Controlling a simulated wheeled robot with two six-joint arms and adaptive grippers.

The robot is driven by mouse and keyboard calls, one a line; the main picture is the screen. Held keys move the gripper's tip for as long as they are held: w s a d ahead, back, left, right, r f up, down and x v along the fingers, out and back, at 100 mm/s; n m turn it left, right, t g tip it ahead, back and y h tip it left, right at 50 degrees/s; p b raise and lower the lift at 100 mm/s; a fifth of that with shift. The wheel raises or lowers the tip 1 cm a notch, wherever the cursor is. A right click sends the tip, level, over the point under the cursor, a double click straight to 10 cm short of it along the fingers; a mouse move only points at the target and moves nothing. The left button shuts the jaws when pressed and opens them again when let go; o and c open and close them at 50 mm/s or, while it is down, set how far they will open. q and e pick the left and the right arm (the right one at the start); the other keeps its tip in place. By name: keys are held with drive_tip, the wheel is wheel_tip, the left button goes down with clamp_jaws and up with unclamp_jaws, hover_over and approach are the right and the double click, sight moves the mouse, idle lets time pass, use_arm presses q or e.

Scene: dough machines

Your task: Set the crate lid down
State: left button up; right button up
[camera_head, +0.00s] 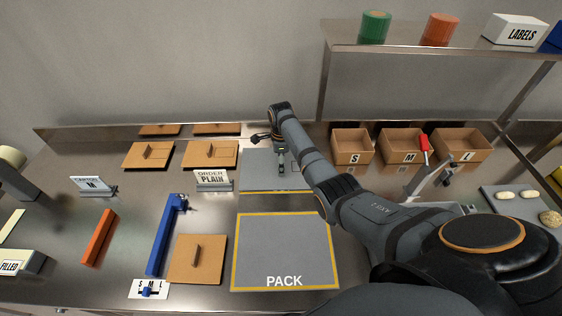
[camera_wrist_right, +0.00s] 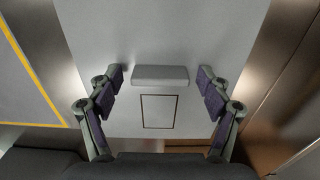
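A flat grey panel (camera_head: 258,167), which I take to be the crate lid, lies at the back middle of the steel bench. The right wrist view shows its pale surface (camera_wrist_right: 160,35) with a raised grey bar (camera_wrist_right: 160,75) and an outlined rectangle. My right gripper (camera_head: 281,164) points down over it. In the right wrist view the fingers (camera_wrist_right: 160,88) are spread on either side of the bar, with a visible gap at each side. Whether the panel rests fully on the bench is hard to tell. My left gripper is not in view.
The yellow-edged PACK mat (camera_head: 285,245) is empty. An ORDER PLAIN sign (camera_head: 213,180) stands left of the panel. Open cartons (camera_head: 352,148) stand at the back right under a shelf (camera_head: 430,45).

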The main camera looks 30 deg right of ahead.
drive_tip(key=shift+r, duration=0.2)
wheel_tip(320, 180, up, 12)
drive_tip(key=b, duration=0.2)
drive_tip(key=shift+f, duration=0.15)
idle(0.4)
